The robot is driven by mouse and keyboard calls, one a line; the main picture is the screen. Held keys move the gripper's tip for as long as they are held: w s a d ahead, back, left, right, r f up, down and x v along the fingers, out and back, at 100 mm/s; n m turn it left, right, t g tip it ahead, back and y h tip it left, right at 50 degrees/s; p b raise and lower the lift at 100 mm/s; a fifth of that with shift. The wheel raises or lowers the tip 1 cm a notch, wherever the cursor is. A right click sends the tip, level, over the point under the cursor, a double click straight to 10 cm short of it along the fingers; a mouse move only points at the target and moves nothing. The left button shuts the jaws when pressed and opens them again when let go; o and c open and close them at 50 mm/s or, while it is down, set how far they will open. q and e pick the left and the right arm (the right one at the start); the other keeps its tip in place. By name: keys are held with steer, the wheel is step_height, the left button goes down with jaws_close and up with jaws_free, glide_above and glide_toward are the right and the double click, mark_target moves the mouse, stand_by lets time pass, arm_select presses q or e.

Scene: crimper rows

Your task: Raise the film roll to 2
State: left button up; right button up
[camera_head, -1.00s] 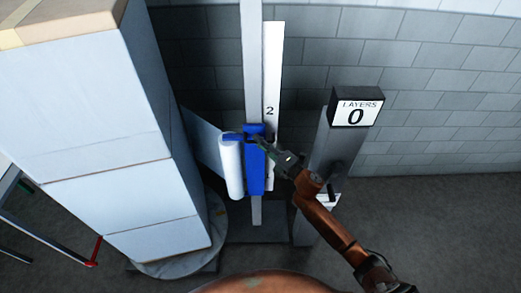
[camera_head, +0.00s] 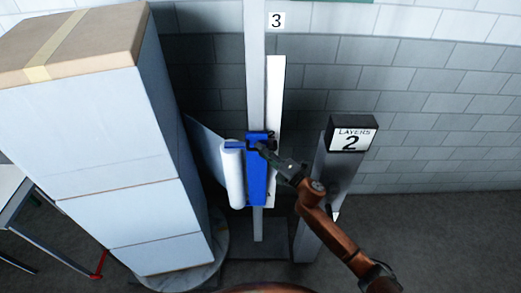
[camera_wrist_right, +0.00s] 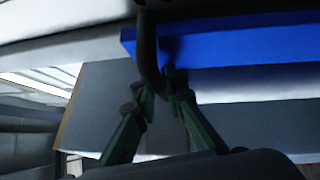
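The white film roll (camera_head: 233,175) stands upright on the left side of the blue carriage (camera_head: 257,182), on a pale vertical mast (camera_head: 254,80). The carriage's top is about level with the "2" (camera_head: 271,133) on the white scale strip (camera_head: 275,95). My right gripper (camera_head: 266,147) is at the carriage's upper part. In the right wrist view its fingers (camera_wrist_right: 168,80) close around a dark curved handle (camera_wrist_right: 148,50) in front of the blue carriage (camera_wrist_right: 230,42). My left gripper is not in view.
A tall stack of pale wrapped boxes (camera_head: 95,150) stands left of the roll, on a round turntable (camera_head: 215,270). A post with a display (camera_head: 352,140) reading "LAYERS 2" stands to the right. A "3" label (camera_head: 276,20) is higher by the mast.

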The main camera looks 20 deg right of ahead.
steer(key=o, duration=0.4)
steer(key=shift+o, duration=0.2)
steer(key=v, duration=1.2)
